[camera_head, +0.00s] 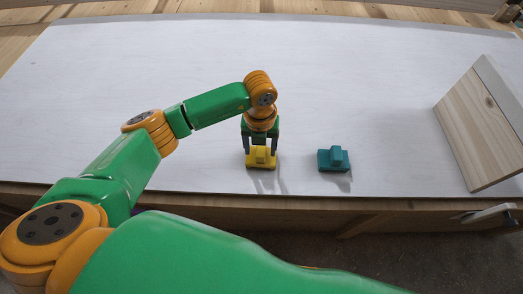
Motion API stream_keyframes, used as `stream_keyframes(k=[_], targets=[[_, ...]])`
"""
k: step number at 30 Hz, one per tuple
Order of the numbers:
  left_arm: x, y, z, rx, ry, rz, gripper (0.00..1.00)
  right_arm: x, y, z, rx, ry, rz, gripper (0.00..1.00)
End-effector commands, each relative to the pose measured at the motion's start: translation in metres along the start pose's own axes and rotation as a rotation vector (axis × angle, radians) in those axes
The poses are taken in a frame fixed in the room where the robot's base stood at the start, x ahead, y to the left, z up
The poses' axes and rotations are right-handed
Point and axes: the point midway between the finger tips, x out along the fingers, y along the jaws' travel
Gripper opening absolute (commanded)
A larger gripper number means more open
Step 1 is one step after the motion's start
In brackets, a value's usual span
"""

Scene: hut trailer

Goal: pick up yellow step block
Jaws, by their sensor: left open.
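The yellow step block (261,163) sits on the white tabletop near its front edge, at the middle of the head view. My left gripper (261,150) points down over it, with one dark finger on each side of the block's raised upper part. The jaws are open, and I cannot tell whether a finger touches the block. The gripper partly hides the top of the block. My right gripper is not in view.
A teal step block (333,159) stands to the right of the yellow one, with a gap between. A wooden panel (480,125) stands upright at the right. A metal clamp (484,214) is at the front right edge. The rest of the white board (370,70) is clear.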

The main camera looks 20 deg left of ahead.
Motion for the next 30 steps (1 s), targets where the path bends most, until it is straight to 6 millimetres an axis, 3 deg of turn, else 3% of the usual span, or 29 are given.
stream_keyframes(k=[3, 9, 11, 17, 18, 30], targets=[[0.0140, -0.0007, -0.0006, 0.001, 0.001, -0.001, 0.70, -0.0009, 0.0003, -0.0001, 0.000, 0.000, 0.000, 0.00], [0.0160, -0.0011, -0.0002, 0.003, -0.001, -0.003, 0.70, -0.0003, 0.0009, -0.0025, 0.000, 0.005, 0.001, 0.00], [0.0159, -0.0011, -0.0002, 0.003, -0.001, -0.003, 0.56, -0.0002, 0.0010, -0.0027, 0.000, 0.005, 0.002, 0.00], [0.0156, -0.0011, -0.0003, 0.003, 0.000, -0.003, 0.03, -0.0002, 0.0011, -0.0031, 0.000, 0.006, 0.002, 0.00], [0.0156, -0.0011, -0.0003, 0.003, 0.000, -0.003, 0.00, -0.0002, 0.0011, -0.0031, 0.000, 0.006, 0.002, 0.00], [0.0074, -0.0013, 0.0006, 0.002, -0.003, -0.005, 0.00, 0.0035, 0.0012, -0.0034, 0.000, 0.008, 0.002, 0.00]])
